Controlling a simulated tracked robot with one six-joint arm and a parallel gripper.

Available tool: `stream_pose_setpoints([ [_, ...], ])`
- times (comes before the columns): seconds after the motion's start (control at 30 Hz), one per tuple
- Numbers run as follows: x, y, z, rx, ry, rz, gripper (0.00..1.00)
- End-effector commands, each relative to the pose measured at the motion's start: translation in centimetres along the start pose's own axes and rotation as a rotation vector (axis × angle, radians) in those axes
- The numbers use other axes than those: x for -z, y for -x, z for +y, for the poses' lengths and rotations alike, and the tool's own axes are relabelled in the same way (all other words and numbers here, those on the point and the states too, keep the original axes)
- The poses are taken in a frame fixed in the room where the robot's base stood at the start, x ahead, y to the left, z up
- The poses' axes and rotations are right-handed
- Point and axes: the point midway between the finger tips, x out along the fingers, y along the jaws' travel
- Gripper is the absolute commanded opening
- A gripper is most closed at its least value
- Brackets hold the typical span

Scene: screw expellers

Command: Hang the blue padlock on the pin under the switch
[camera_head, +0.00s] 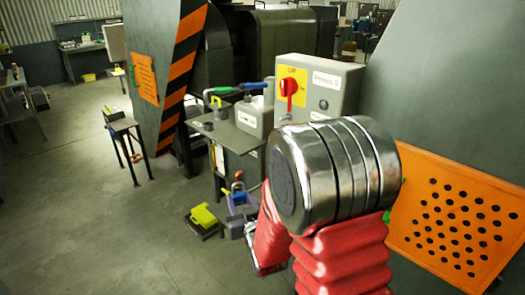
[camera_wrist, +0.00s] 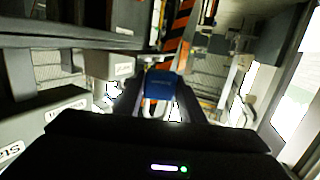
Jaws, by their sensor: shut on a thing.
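The blue padlock (camera_wrist: 161,84) is between the two fingers of my gripper (camera_wrist: 160,95) in the wrist view, and the fingers are shut on it. A pale shackle shows below its body in that picture. The switch (camera_head: 290,88) in the head view has a red handle on a yellow plate, on the front of a grey box (camera_head: 322,72) labelled as a press. In the head view a small blue shape with a shackle (camera_head: 237,188) shows left of my arm, low down.
A small dark table (camera_head: 228,138) with coloured tools stands left of the switch box. A yellow object (camera_head: 203,216) lies low on the floor side. An orange perforated guard (camera_head: 455,215) is at right. A stand (camera_head: 124,126) is further left, with open floor around it.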

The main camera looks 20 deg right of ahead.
Motion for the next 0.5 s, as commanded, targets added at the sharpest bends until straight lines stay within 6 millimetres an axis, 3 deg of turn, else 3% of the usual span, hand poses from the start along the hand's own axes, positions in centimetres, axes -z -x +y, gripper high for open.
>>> stream_pose_setpoints([
  [0.5, 7.9, -1.4, -0.9, -0.222, -0.030, 0.005, 0.16],
])
